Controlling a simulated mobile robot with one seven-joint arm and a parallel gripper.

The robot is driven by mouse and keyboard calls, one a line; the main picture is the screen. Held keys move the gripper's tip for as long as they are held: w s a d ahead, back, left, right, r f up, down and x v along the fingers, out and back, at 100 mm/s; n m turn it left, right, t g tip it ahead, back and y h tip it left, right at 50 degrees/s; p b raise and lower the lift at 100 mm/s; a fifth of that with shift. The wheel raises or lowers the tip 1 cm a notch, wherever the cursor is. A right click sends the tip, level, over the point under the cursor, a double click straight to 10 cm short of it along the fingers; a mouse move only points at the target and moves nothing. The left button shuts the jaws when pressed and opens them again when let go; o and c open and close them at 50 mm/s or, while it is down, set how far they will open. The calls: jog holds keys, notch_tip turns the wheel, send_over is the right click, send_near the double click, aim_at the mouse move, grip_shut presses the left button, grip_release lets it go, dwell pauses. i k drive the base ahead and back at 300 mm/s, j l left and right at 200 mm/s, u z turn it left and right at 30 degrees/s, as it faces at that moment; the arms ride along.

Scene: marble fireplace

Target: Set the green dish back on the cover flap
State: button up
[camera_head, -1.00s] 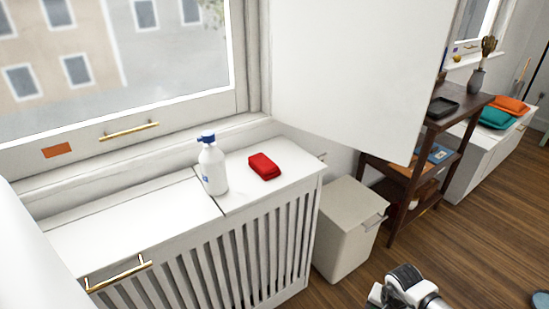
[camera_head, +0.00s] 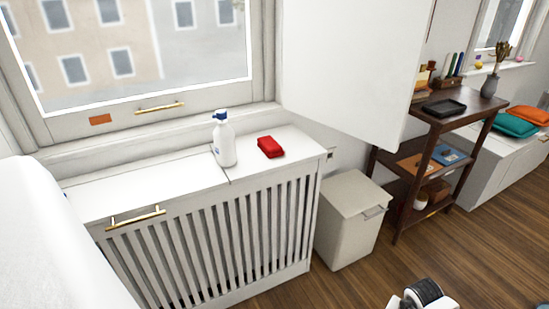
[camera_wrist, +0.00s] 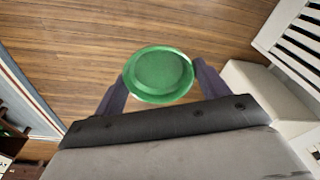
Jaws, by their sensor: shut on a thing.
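The green dish (camera_wrist: 159,73) is a round, shallow dish seen in the wrist view, above the wooden floor. My gripper (camera_wrist: 160,86) is shut on it, with one dark finger at each side. The dish does not show in the head view. The cover flap (camera_head: 150,188) looks to be the white left top panel of the slatted radiator cover, with a brass handle on its front edge. A seam parts it from the right top panel.
A spray bottle (camera_head: 223,142) stands by the seam. A white bin (camera_head: 350,222) and a dark wooden shelf (camera_head: 455,120) stand to the right. The flap's top is clear.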

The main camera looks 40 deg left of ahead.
aim_at(132, 188)
jog(key=l+u, duration=0.1)
jog(key=u, duration=0.95)
